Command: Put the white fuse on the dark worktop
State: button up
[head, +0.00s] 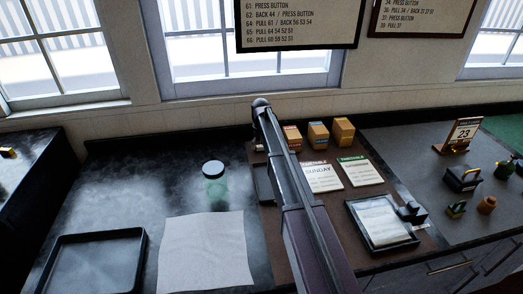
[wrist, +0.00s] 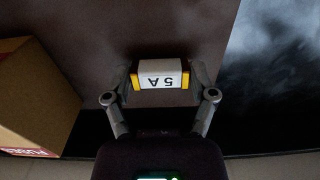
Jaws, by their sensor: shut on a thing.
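In the wrist view my gripper (wrist: 160,88) is shut on the white fuse (wrist: 160,68), a small block with yellow ends and a "5 A" label. Behind the fuse is a brown surface (wrist: 130,25); its height above that surface is hard to tell. The dark worktop (wrist: 275,60) shows mottled at the right of the wrist view. In the head view the dark worktop (head: 130,195) spreads left of the brown mat (head: 270,225). My arm crosses the mat there, and I cannot make out the gripper or the fuse.
Small boxes (head: 318,133) stand at the back of the mat; a cardboard box (wrist: 35,95) is close at left in the wrist view. A jar (head: 213,182), a cloth (head: 205,250) and a black tray (head: 92,262) are on the worktop. Its back left is clear.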

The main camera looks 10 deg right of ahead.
aim_at(261, 146)
jog(key=shift+f, duration=0.15)
jog(key=shift+f, duration=0.1)
jog(key=o, duration=0.8)
jog(key=shift+r, duration=0.25)
notch_tip(261, 146, up, 12)
jog(key=p, duration=1.2)
jog(key=shift+f, duration=0.1)
dwell(0.5)
jog(key=s, duration=3.7)
jog(key=shift+d, duration=0.2)
